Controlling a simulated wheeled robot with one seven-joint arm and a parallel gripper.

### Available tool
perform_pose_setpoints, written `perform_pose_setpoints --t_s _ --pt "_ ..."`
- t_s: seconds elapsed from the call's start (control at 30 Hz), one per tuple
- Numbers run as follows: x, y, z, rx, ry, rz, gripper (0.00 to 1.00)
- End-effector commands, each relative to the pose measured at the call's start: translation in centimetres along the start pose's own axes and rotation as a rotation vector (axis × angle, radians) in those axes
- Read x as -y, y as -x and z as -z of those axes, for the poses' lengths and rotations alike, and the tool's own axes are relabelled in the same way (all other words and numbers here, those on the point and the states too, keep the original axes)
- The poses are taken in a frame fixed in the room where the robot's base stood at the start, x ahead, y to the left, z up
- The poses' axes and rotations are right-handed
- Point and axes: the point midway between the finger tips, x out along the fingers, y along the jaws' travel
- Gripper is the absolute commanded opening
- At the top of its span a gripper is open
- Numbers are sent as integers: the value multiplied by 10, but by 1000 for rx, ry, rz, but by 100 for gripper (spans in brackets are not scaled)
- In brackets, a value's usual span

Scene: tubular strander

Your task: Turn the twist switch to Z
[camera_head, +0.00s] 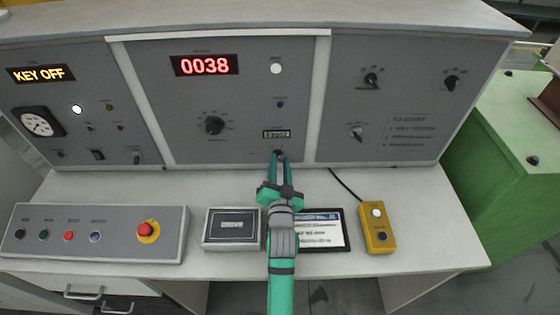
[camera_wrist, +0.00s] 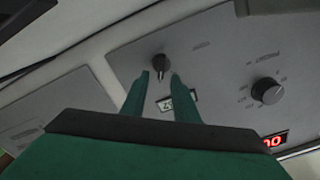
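A small black knob sits on the middle panel just under a small greenish display (camera_head: 276,134); I take it for the twist switch, though no label there is readable. In the wrist view the knob (camera_wrist: 161,64) lies just beyond the fingertips, in line with the gap between them. The display (camera_wrist: 178,101) shows there partly behind a finger, its text unclear. My gripper (camera_head: 279,158) has two green fingers, spread apart and pointing at the knob. In the wrist view the gripper (camera_wrist: 160,77) is open and empty. I cannot tell whether the fingertips touch the knob.
A larger dial (camera_head: 213,125) is left of the display, below a red "0038" readout (camera_head: 205,65). A "KEY OFF" sign (camera_head: 40,74) is at left. On the desk are a button box (camera_head: 110,250), a grey box (camera_head: 222,243), a tablet (camera_head: 335,240) and a yellow pendant (camera_head: 372,215).

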Motion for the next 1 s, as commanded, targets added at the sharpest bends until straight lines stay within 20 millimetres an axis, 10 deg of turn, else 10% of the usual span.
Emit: perform_pose_setpoints --t_s 0.5,1.0 --pt "0 81 -1 2 -2 -1 27" --pt "-1 92 0 1 0 -1 27"
